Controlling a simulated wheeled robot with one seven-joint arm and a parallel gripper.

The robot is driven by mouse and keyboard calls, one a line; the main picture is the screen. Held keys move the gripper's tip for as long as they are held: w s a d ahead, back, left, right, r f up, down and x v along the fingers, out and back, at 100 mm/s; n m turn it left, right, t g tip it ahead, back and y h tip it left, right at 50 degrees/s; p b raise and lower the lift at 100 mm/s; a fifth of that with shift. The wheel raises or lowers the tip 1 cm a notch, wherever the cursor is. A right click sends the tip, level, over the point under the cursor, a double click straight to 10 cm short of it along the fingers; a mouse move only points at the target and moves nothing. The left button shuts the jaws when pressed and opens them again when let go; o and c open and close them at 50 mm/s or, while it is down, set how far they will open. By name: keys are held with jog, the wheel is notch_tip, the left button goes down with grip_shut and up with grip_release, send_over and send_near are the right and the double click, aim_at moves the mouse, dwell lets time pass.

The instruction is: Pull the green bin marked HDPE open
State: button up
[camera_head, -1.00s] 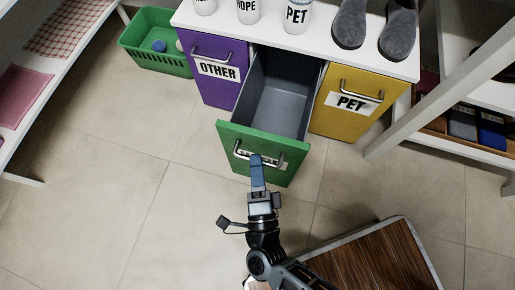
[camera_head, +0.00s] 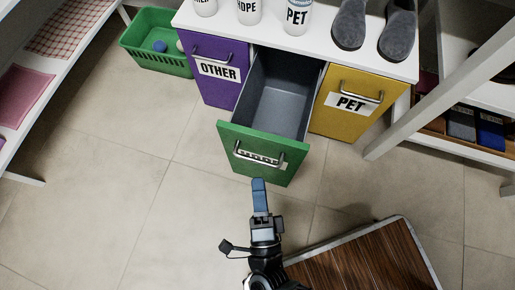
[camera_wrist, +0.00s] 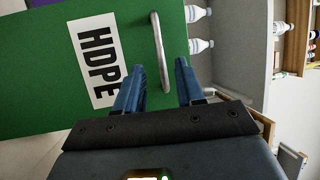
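The green HDPE bin (camera_head: 240,151) is pulled out between the two other bins, and its grey inside shows empty in the head view. Its metal handle (camera_head: 258,156) runs across the front, over the label. In the wrist view the green front (camera_wrist: 42,62) carries the HDPE label (camera_wrist: 98,60), and the handle (camera_wrist: 160,52) is ahead of the fingers. My gripper (camera_head: 259,184) is just in front of the bin in the head view, apart from the handle. In the wrist view the blue fingers of my gripper (camera_wrist: 160,82) are spread with nothing between them.
A purple OTHER bin (camera_head: 212,88) and a yellow PET bin (camera_head: 338,118) flank the green one, both closed. Bottles and grey shoes (camera_head: 398,34) stand on the white top. A green crate (camera_head: 150,58) is at left. Floor in front at left is clear.

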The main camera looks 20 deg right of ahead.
jog(key=shift+v, duration=1.25)
jog(key=s+d+r+n+g+y, duration=0.1)
jog(key=s+d+r+n, duration=0.3)
jog(key=d+r+n, duration=0.3)
jog(key=s+d+r+n+g+y+p, duration=0.1)
jog(key=s+d+r+n+g+y, duration=0.1)
jog(key=s+d+r+n, duration=0.5)
jog(key=s+d+r+n+g+y, duration=0.1)
jog(key=d+r+n, duration=0.2)
jog(key=r+n, duration=0.5)
notch_tip(320, 180, up, 31)
jog(key=m+p, duration=0.2)
jog(key=p, duration=2.7)
jog(key=shift+a, duration=0.15)
